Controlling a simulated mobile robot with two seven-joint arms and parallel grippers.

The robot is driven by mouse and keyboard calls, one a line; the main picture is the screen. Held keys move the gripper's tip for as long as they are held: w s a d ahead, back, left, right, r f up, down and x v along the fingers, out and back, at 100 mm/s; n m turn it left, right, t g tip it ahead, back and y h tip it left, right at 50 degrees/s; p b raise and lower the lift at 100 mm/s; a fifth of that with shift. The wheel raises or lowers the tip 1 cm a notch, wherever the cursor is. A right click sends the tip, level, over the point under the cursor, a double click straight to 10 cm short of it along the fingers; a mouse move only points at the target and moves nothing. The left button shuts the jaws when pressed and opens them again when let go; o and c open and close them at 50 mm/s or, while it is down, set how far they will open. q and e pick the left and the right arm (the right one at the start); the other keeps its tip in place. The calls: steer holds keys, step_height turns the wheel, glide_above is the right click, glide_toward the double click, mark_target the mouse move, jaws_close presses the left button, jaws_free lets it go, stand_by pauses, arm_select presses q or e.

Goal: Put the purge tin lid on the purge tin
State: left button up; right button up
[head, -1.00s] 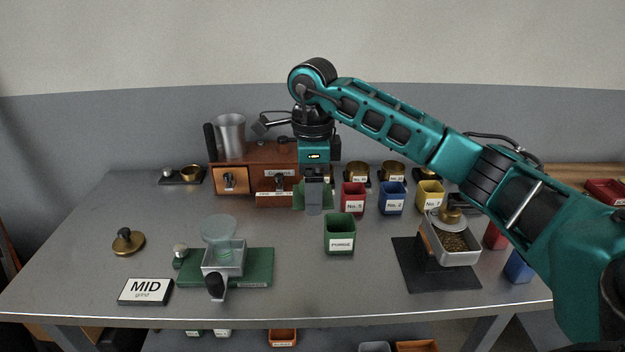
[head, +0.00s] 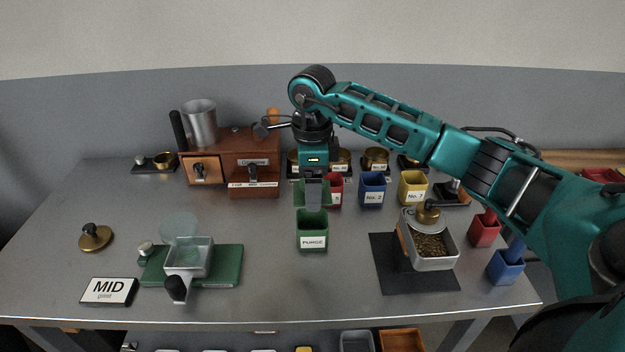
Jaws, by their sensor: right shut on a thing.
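The purge tin (head: 312,231) is a green, square, open-topped tin with a white PURGE label, upright on the grey table near its middle. My right gripper (head: 313,200) points straight down, shut on the green purge tin lid (head: 298,194). The lid's edges show on both sides of the fingers; its middle is hidden behind them. In the picture the gripper and lid are just above the tin's rear rim, lined up with it left to right. The gap between lid and tin is hard to judge. My left gripper is out of view.
Red, blue (head: 372,188) and yellow (head: 412,187) tins stand behind, to the right. A brown wooden drawer box (head: 254,180) is behind left.

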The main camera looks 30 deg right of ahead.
stand_by(0.3)
steer(key=shift+f+b, duration=0.4)
steer(key=shift+f, duration=0.05)
steer(key=shift+f+b, duration=1.75)
steer(key=shift+f, duration=0.7)
steer(key=shift+f+b, duration=0.35)
steer(key=shift+f, duration=0.15)
steer(key=o, duration=1)
step_height(320, 180, up, 13)
stand_by(0.6)
